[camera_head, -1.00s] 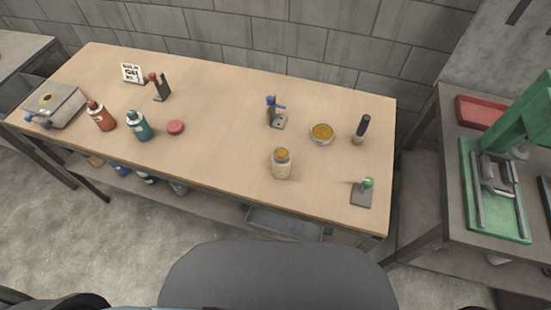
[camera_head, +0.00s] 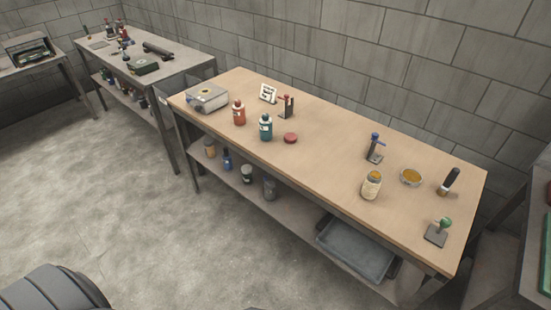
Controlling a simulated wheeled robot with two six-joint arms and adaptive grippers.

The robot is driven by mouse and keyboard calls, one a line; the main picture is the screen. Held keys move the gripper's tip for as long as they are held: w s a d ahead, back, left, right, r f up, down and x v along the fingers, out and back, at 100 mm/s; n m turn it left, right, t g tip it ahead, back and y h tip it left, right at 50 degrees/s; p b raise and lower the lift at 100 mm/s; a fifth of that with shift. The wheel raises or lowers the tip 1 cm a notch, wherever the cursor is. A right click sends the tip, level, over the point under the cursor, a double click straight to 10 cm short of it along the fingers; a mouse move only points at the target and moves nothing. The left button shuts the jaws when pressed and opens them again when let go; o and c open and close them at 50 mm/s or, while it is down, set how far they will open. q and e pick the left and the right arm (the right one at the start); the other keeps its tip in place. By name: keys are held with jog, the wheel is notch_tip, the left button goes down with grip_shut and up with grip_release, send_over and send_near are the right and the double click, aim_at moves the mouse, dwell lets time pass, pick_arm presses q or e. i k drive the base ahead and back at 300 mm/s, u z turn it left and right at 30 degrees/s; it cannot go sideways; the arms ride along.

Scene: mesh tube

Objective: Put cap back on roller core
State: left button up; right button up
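Neither of my grippers is in view. I cannot tell for sure which thing is the roller core or its cap. A flat red round piece (camera_head: 290,138), which may be a cap, lies on the wooden table (camera_head: 330,135) right of a teal bottle (camera_head: 265,128) and a red bottle (camera_head: 239,113). A pale jar with an orange-brown top (camera_head: 371,186) stands on the right half. Beside it are a shallow bowl with amber contents (camera_head: 411,177), a blue-topped stand (camera_head: 374,148), a dark-handled tool (camera_head: 449,181) and a green-knobbed piece on a dark plate (camera_head: 437,233).
A grey box device (camera_head: 207,97), a white card (camera_head: 268,93) and a red-topped dark stand (camera_head: 286,106) are at the table's left end. A grey bin (camera_head: 355,248) and several bottles sit on the lower shelf. Another bench (camera_head: 185,68) stands left. Open floor (camera_head: 120,200) lies in front.

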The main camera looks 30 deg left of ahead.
aim_at(372, 184)
jog(key=k, duration=0.4)
jog(key=u, duration=0.85)
jog(key=i, duration=1.55)
jog(key=z, duration=0.75)
jog(key=i, duration=0.45)
jog(key=z, duration=0.35)
